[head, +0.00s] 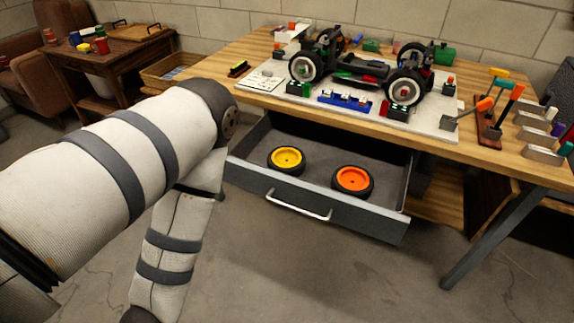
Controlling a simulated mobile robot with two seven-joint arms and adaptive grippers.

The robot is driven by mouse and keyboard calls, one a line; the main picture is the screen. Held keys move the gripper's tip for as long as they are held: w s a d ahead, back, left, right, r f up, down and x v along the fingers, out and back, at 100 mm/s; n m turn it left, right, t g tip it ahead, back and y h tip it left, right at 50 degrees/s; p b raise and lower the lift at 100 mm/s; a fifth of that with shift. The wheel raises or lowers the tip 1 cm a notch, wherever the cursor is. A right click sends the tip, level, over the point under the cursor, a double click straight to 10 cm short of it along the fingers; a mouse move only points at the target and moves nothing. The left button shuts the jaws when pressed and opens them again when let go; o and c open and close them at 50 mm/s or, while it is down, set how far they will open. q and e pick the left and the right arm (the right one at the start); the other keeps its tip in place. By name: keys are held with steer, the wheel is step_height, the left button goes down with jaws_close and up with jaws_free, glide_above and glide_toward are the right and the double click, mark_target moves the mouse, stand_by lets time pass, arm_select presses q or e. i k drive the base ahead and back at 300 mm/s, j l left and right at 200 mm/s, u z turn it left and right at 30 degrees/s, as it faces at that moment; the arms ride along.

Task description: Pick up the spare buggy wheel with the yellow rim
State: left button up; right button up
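The spare wheel with the yellow rim (287,157) lies flat in the left part of an open grey drawer (368,225) under the workbench. It has a black tyre. A second wheel with an orange rim (353,180) lies to its right in the same drawer, apart from it. My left arm comes in from the left and bends downward left of the drawer; its gripper is out of the picture below. My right arm and gripper are not in view.
The wooden workbench (240,60) above the drawer holds a buggy chassis (362,70) on a pale mat, with tools at the right. The drawer's handle (298,207) faces the front. A small side table (120,50) stands back left. The floor before the drawer is clear.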

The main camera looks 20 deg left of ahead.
mark_target(291, 160)
steer(key=i+l+u, duration=0.35)
steer(key=l+u, duration=0.15)
steer(key=i+l+u, duration=0.2)
steer(key=l, duration=0.15)
steer(key=l+u, duration=0.5)
steer(key=l, duration=0.2)
steer(key=j+u, duration=0.1)
steer(key=j, duration=0.15)
steer(key=l+z, duration=0.1)
steer(key=l, duration=0.15)
steer(key=i, duration=0.05)
